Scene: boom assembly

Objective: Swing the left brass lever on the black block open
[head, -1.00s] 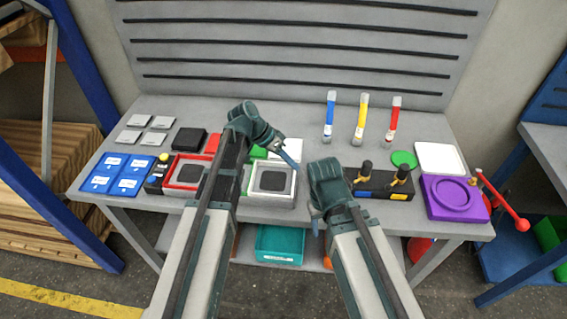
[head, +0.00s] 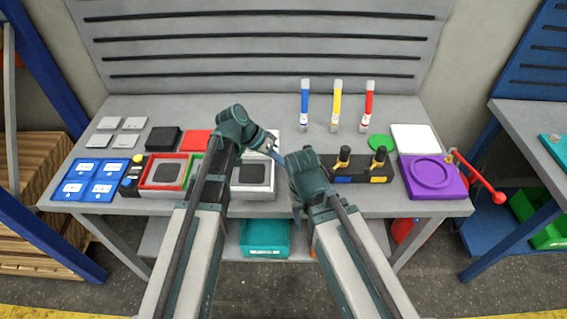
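The black block (head: 358,177) lies near the front edge of the bench, right of centre. Two levers with black knobs and brass-coloured bases stand upright on it: the left lever (head: 343,156) and the right lever (head: 379,157). My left gripper (head: 278,153) is above the bench, left of the block and apart from it. My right gripper (head: 298,207) points down near the front edge, just left of the block, and its hand hides part of the block's left end. The finger gaps of both grippers are too small to tell.
A purple fixture (head: 432,177) with a red-knobbed bar (head: 480,179) stands right of the block. Blue, yellow and red tubes (head: 337,108) stand behind it. A green disc (head: 381,143) and white plate (head: 415,139) lie to the right. Framed trays (head: 167,173) are at left.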

